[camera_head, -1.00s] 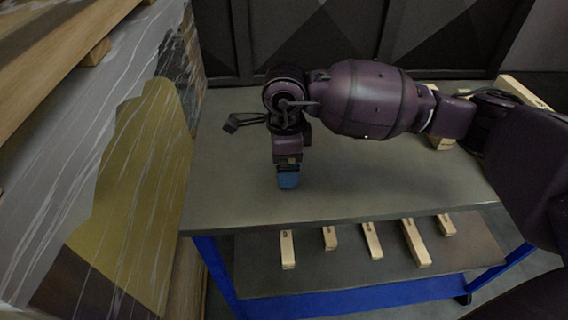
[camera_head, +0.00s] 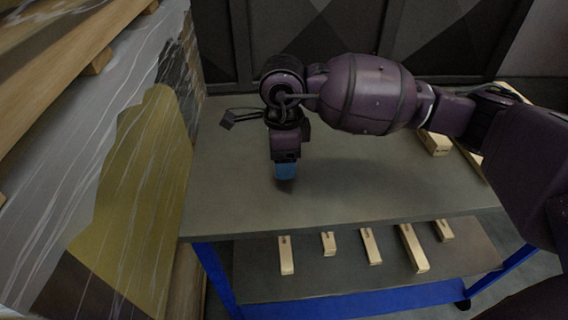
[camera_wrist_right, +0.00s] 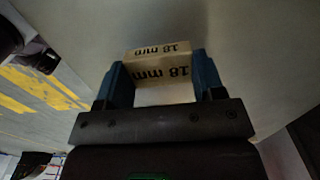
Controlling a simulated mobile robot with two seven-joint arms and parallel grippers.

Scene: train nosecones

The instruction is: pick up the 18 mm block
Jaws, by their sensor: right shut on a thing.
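The 18 mm block (camera_wrist_right: 160,68) is a pale wooden block with dark "18 mm" print on two faces. It shows in the right wrist view between the two blue fingers of my right gripper (camera_wrist_right: 163,85), which is shut on it. In the head view my right gripper (camera_head: 285,172) points down over the left part of the grey table top (camera_head: 370,190). The block is hidden there behind the gripper and wrist. I cannot tell for sure whether it touches the table. My left gripper is not in view.
Several wooden pieces lie on the lower shelf (camera_head: 320,275). A wooden block (camera_head: 435,144) sits on the table top at the right, under my right arm. A wrapped stack (camera_head: 130,180) stands close on the left. The table's front middle is clear.

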